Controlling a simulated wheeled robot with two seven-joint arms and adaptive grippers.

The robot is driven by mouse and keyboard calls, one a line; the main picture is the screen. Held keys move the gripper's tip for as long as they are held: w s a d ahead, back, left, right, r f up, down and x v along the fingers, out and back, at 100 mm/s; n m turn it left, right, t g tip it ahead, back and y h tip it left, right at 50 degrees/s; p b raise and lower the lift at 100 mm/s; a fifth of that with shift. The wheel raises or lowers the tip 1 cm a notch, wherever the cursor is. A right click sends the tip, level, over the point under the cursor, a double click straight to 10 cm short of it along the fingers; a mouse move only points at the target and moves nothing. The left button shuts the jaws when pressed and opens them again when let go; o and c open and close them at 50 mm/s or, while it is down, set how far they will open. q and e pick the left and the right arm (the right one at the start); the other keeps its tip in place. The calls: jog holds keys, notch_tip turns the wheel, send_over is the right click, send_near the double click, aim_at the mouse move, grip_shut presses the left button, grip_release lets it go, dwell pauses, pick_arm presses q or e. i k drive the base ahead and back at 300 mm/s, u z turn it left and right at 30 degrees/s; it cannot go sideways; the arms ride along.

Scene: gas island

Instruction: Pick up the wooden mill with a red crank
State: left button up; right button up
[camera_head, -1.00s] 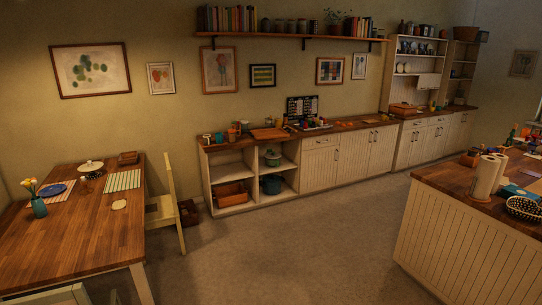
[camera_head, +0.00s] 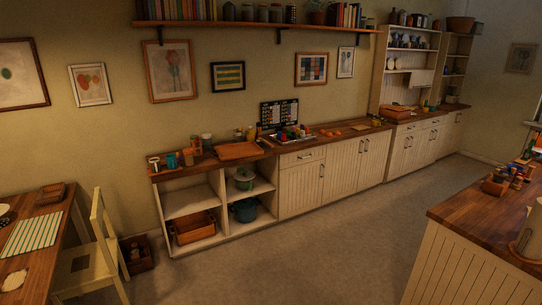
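I cannot make out a wooden mill with a red crank for certain among the small items in view. A cluster of small items (camera_head: 188,157), including cups and jars, stands on the left end of the wall counter (camera_head: 300,152). Several small coloured items (camera_head: 517,175) stand on the island (camera_head: 480,214) at the right, too small to identify. Neither of my grippers is in view.
The wooden table (camera_head: 35,225) and a pale chair (camera_head: 98,255) stand at the left. A wooden crate (camera_head: 137,254) sits on the floor beside the chair. The grey floor (camera_head: 290,260) between chair, counter and island is clear.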

aim_at(198, 147)
jog(key=u, duration=0.1)
jog(key=i, duration=2.3)
jog(key=u, duration=0.65)
jog(key=i, duration=2)
jog(key=u, duration=0.45)
